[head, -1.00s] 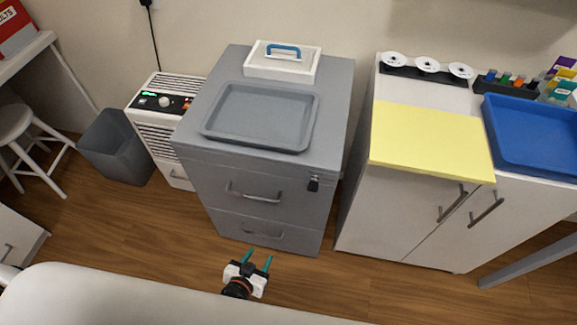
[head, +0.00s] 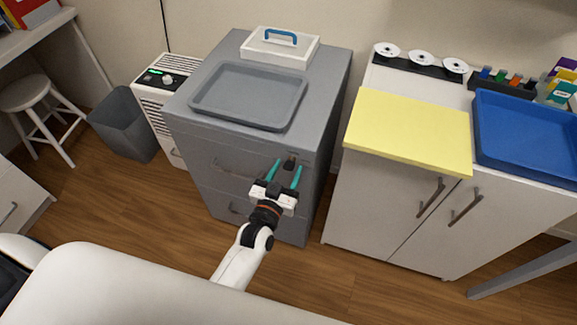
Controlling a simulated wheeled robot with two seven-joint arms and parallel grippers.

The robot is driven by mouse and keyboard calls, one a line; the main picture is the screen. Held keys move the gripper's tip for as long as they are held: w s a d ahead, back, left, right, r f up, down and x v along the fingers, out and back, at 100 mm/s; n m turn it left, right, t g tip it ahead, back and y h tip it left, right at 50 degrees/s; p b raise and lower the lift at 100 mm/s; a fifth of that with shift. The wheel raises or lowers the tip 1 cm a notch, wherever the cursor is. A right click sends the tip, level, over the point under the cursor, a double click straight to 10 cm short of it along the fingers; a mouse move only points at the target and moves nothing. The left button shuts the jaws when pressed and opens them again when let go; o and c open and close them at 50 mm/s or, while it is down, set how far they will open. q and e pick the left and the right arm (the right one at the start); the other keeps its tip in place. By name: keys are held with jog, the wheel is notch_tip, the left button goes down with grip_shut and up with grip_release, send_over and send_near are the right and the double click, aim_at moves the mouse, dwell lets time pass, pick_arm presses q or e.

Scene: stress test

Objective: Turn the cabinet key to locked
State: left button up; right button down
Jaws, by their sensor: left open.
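The grey drawer cabinet (head: 205,145) stands in the middle of the head view. Its small dark key (head: 290,161) sits in the lock near the top right of the front. My left gripper (head: 288,168) has teal fingers and is in front of the cabinet, just below the key in the picture. Its fingers are apart, with the key showing between and slightly above their tips. I cannot tell whether they touch the key, and the key's angle is too small to read. My right gripper does not show.
A grey tray (head: 250,122) and a white box with a blue handle (head: 262,54) rest on the cabinet top. A white cabinet (head: 375,205) with a yellow board (head: 410,132) and a blue tray (head: 520,168) stands to the right. A bin (head: 122,128) stands left.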

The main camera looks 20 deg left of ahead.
pick_arm(q)
jog(key=shift+w, duration=0.9)
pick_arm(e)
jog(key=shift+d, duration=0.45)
pick_arm(q)
jog(key=shift+c, duration=0.4)
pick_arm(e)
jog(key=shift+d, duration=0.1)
pick_arm(q)
jog(key=c, duration=0.9)
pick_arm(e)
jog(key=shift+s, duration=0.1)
